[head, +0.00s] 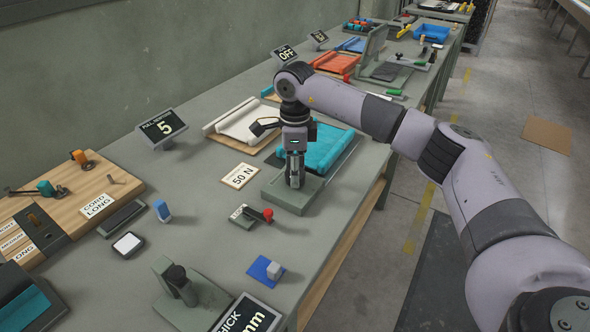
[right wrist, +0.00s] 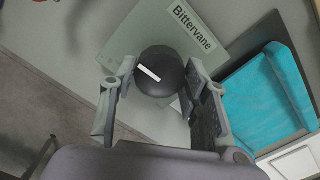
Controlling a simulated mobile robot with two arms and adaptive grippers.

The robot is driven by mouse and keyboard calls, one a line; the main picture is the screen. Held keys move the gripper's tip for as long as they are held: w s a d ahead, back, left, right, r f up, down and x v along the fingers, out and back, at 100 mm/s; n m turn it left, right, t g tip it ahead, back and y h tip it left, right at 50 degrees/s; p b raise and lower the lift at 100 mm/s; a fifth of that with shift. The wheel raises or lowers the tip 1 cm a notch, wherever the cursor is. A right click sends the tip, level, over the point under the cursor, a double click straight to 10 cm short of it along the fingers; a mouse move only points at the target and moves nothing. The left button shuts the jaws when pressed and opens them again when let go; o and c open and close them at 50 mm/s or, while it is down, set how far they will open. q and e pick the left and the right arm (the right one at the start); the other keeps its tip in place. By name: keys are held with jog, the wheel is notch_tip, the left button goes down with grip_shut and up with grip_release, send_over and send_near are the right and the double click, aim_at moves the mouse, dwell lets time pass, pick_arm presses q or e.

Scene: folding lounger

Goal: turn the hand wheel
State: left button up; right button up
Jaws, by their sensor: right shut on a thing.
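The hand wheel (right wrist: 160,72) is a dark round knob with a white mark across its top, seen from above in the right wrist view. It stands on a grey-green base plate (right wrist: 130,30) with a "Bittervane" label (right wrist: 195,27). In the head view the base plate (head: 283,193) sits near the table's right edge, and the wheel is mostly hidden by my gripper. My right gripper (head: 294,178) points straight down over the plate. Its fingers stand on opposite sides of the wheel and are shut on it. My left gripper is not in view.
A teal padded piece (head: 325,150) lies close behind the plate; it also shows in the right wrist view (right wrist: 262,100). A "50 N" card (head: 240,176) and a small red-knobbed lever (head: 267,214) stand nearby. A display reading 5 (head: 162,127) stands by the wall.

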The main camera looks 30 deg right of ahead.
jog(key=n, duration=0.4)
jog(key=shift+n, duration=0.4)
jog(key=n, duration=0.3)
jog(key=shift+n, duration=0.3)
jog(key=n, duration=0.3)
jog(key=shift+r+n+b, duration=0.1)
jog(key=shift+n+b, duration=0.2)
jog(key=shift+n, duration=1.9)
jog(key=o, duration=1.2)
jog(key=shift+c, duration=0.2)
